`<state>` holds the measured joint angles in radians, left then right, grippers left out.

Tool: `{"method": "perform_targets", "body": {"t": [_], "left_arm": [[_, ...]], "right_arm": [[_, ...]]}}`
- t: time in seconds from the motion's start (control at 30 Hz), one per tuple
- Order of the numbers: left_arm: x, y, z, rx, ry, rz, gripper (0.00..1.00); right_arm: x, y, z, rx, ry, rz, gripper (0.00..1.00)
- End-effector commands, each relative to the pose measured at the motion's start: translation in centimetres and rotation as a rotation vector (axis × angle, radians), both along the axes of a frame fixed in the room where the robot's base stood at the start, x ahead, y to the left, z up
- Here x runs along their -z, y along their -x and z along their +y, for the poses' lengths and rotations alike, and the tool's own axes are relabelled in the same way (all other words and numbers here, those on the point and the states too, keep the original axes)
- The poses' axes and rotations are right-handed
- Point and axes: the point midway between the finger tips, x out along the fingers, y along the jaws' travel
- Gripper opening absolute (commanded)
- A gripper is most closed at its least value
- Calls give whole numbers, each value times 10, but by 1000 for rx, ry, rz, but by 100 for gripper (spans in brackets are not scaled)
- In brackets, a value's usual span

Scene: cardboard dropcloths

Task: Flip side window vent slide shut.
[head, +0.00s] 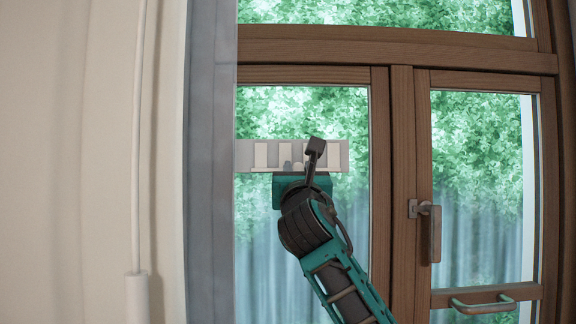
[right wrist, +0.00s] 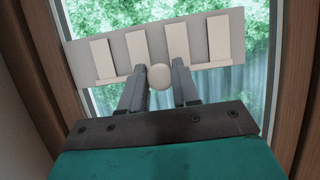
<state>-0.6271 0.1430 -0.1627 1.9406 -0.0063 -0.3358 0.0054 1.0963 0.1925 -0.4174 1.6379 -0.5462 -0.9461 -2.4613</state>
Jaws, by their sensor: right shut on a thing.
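The window vent slide (head: 342,155) is a pale horizontal plate with several upright slats, set across the left window pane. It also shows in the right wrist view (right wrist: 158,45), tilted in the picture, with a round pale knob (right wrist: 159,77) at its lower middle. My right gripper (right wrist: 159,84) is at the vent's lower edge, with one dark finger on each side of the knob, shut on it. In the head view, my right gripper (head: 293,167) reaches up to the vent from below, and my wrist covers part of the plate. My left gripper is in neither view.
A brown wooden window frame (head: 402,180) surrounds the panes. A handle (head: 435,232) and a metal pull bar (head: 483,306) stick out from the right sash.

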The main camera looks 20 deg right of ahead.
Motion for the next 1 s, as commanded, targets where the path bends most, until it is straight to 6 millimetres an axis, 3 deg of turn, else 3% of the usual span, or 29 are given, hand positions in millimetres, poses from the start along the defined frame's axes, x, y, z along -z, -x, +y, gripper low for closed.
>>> {"method": "perform_targets", "body": {"t": [0.3,0.33,0.57,0.87,1.0], "left_arm": [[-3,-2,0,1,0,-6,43],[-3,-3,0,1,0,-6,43],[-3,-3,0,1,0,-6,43],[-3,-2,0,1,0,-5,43],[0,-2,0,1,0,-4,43]], "right_arm": [[0,1,-5,7,-2,1,0],[0,1,-5,7,-1,2,31],[0,1,-5,6,-2,2,53],[1,3,-4,3,0,0,55],[5,12,-1,4,1,-1,55]]}}
